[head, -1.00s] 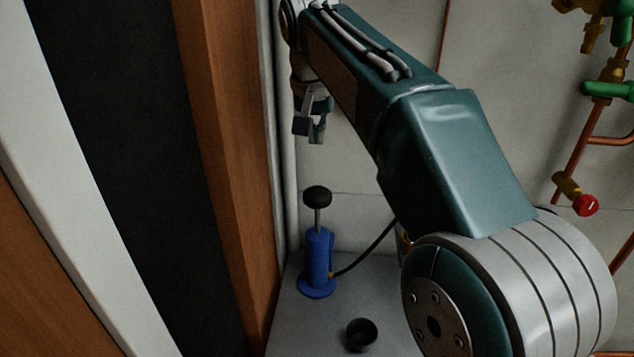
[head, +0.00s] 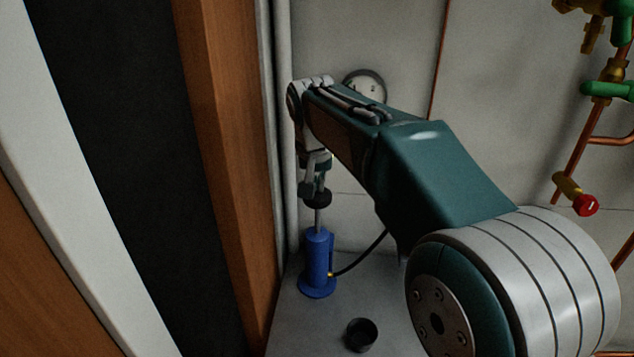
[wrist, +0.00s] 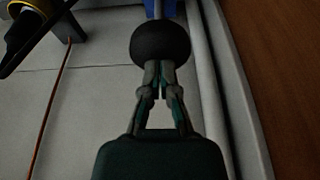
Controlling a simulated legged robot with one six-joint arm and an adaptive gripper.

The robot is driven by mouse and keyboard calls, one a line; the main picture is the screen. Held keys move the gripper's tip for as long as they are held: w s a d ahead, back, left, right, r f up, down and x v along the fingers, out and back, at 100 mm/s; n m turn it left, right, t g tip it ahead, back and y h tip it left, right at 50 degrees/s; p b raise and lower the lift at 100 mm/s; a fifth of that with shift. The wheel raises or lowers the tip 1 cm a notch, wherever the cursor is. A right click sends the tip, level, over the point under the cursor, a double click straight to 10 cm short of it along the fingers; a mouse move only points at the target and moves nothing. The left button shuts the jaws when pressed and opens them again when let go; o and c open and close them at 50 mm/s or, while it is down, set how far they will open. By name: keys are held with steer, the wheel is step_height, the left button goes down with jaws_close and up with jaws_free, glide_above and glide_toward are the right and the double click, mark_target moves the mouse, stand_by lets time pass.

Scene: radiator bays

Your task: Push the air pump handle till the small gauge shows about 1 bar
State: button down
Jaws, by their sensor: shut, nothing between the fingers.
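The blue air pump (head: 318,262) stands upright on the grey floor at the lower left middle of the head view. Its black round handle (head: 317,199) sits on a thin rod above the blue body, with part of the rod showing. My gripper (head: 315,188) points down, right at the top of the handle, and looks to be touching it. In the wrist view the handle (wrist: 160,38) is just beyond my gripper (wrist: 160,68), whose fingertips are together with nothing between them. A gauge (head: 366,86) shows partly behind my arm; its reading is too small to tell.
A dark hose (head: 365,254) runs from the pump to the right. A small black cup (head: 361,334) is on the floor. A wooden post (head: 232,190) stands close on the left. Copper pipes with a red-capped valve (head: 586,205) are at the right.

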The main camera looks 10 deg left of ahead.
step_height(320, 180, down, 7)
steer(key=shift+s+r, duration=0.1)
stand_by(0.3)
steer(key=v, duration=1.2)
steer(key=shift+r, duration=0.2)
stand_by(0.5)
